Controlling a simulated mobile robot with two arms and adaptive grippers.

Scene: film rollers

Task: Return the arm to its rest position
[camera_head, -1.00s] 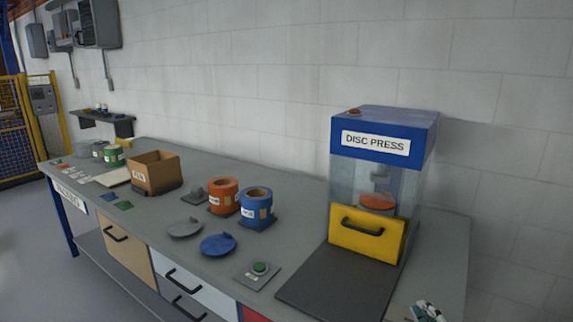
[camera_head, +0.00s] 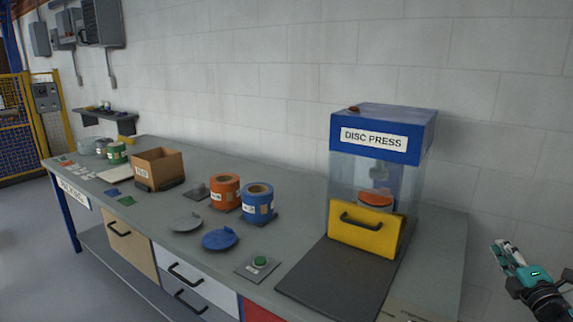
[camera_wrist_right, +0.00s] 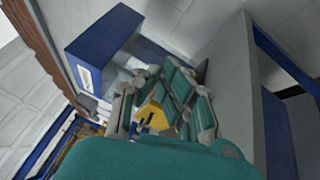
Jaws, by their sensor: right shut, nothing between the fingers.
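My right gripper (camera_head: 503,247) is at the right edge of the head view, beyond the right end of the workbench (camera_head: 440,265). Its fingers are together with nothing between them, and they point up and to the left. In the right wrist view the gripper (camera_wrist_right: 160,85) fills the middle, with the press behind it. The disc press (camera_head: 378,132) has a blue top, clear walls and a yellow front door (camera_head: 367,232). An orange disc (camera_head: 376,199) shows inside it. My left gripper is not in view.
Orange (camera_head: 225,190) and blue (camera_head: 257,203) rollers, a grey lid (camera_head: 185,222), a blue lid (camera_head: 220,239) and a cardboard box (camera_head: 158,168) stand along the bench. The air right of the bench is free.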

